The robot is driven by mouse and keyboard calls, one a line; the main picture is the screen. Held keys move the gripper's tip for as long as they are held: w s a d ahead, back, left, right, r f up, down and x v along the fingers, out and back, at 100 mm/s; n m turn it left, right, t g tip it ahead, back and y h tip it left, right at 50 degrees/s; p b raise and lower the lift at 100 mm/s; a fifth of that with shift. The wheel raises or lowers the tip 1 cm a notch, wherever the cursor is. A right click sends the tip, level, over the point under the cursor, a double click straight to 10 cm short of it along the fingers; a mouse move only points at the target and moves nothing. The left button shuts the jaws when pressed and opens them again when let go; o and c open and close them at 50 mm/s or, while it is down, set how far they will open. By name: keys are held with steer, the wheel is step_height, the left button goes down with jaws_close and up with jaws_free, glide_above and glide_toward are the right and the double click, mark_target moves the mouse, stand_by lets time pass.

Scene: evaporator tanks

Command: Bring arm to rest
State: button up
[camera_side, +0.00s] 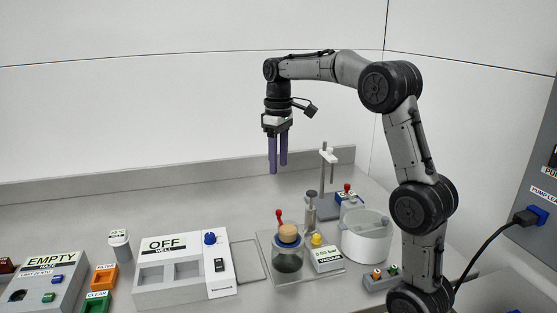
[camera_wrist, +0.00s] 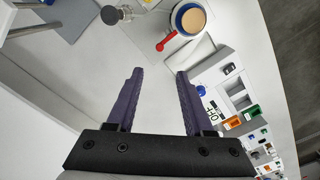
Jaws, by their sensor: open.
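My gripper (camera_side: 279,170) hangs pointing down in the air, well above the bench, in the side view. Its two purple fingers are apart with nothing between them. The wrist view also shows the open fingers (camera_wrist: 157,75) over bare bench. My arm rises from the right and bends over toward the middle of the bench. The gripper is clear of the stoppered vessel (camera_side: 288,262), which stands below it.
A grey heater block labelled OFF (camera_side: 150,290) stands left of the vessel. A white pot (camera_side: 366,240) and a stand (camera_side: 326,175) are to the right. A box labelled EMPTY (camera_side: 45,285) and coloured trays (camera_side: 103,275) sit at the left. Open air surrounds the gripper.

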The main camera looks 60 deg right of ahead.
steer(key=shift+a, duration=0.1)
steer(key=s+a+r+n+t, duration=0.25)
steer(key=s+a+r, duration=0.45)
steer(key=s+a, duration=0.5)
steer(key=s+a+f+m+t, duration=0.2)
steer(key=s+a+f, duration=0.3)
steer(key=s+f, duration=0.5)
steer(key=shift+a+f+m+t, duration=0.25)
steer(key=shift+f+m+t, duration=0.1)
steer(key=shift+f+t, duration=0.3)
steer(key=shift+f, duration=0.1)
steer(key=shift+o, duration=0.5)
stand_by(1.6)
